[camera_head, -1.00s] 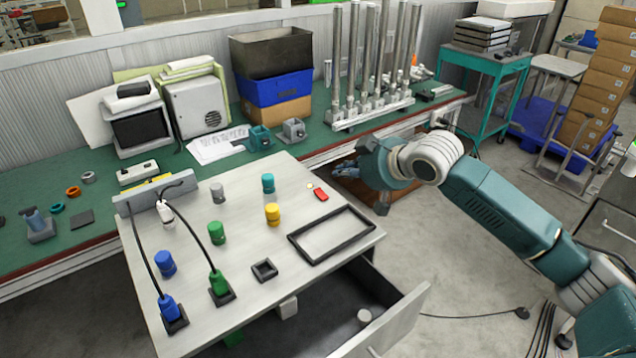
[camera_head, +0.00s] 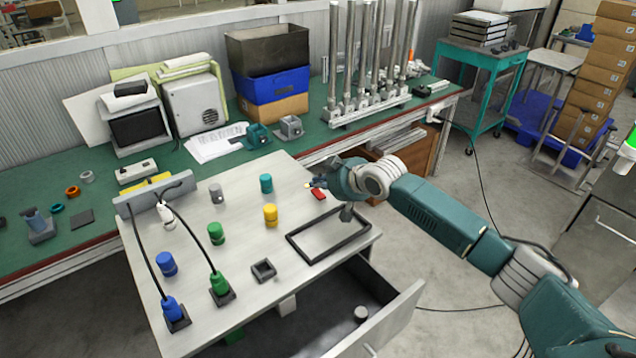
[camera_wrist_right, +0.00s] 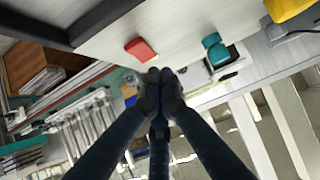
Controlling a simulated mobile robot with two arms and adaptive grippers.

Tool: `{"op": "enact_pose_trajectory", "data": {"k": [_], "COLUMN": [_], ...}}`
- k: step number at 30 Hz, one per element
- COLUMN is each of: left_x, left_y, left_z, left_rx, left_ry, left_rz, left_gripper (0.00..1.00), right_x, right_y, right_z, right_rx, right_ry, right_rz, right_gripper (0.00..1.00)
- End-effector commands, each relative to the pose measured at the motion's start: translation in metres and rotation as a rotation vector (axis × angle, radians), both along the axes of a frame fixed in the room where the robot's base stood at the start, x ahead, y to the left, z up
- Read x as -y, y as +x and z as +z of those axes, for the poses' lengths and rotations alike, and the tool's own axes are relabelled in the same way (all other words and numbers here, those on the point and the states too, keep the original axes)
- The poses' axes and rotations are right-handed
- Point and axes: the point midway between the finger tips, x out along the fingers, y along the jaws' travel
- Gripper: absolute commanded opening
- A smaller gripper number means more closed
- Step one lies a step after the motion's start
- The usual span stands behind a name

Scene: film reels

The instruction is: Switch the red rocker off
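The red rocker (camera_head: 318,194) is a small red block on the pale top of the workbench unit, near its back right side. It also shows in the right wrist view (camera_wrist_right: 140,49), just above and left of the fingertips. My right gripper (camera_head: 314,184) is close beside the rocker, with its fingertips just behind it in the head view. A gap to the rocker appears in that view; whether the rocker is tilted is too small to tell. My left gripper is not in view.
A teal cylinder (camera_head: 266,183) and a yellow cylinder (camera_head: 271,215) stand left of the rocker. A dark rectangular frame (camera_head: 297,246) lies in front of it, under my right wrist. Blue and green plugs with cables are at the left. An open drawer (camera_head: 385,325) juts out in front.

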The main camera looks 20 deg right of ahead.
Motion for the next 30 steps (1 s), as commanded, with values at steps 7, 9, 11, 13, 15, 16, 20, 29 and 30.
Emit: {"op": "enact_pose_trajectory", "data": {"k": [7,9,11,13,15,16,20,29,30], "left_x": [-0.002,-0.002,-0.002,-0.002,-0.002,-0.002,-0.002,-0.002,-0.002], "left_y": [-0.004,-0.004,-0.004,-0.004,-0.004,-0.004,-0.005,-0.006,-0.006], "left_z": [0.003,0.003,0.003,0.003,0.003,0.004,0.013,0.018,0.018], "left_rx": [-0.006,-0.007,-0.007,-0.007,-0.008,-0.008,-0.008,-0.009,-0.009], "left_ry": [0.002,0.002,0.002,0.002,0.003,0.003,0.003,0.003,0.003], "left_rz": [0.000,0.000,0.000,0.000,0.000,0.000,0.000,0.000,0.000], "left_gripper": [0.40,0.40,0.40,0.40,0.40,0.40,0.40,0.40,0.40], "right_x": [-0.001,-0.001,-0.001,-0.001,-0.001,-0.001,-0.002,-0.003,-0.002], "right_y": [0.003,0.003,0.003,0.003,0.003,0.003,0.007,0.008,0.009], "right_z": [-0.012,-0.013,-0.013,-0.013,-0.013,-0.012,-0.010,-0.020,-0.020], "right_rx": [0.003,0.003,0.003,0.003,0.002,0.001,-0.045,-0.115,-0.115], "right_ry": [0.000,0.000,0.000,0.000,0.000,0.000,-0.016,-0.043,-0.043], "right_rz": [0.001,0.001,0.001,0.001,0.001,0.000,-0.003,-0.001,-0.001], "right_gripper": [0.00,0.00,0.00,0.00,0.00,0.00,0.00,0.00,0.00]}}
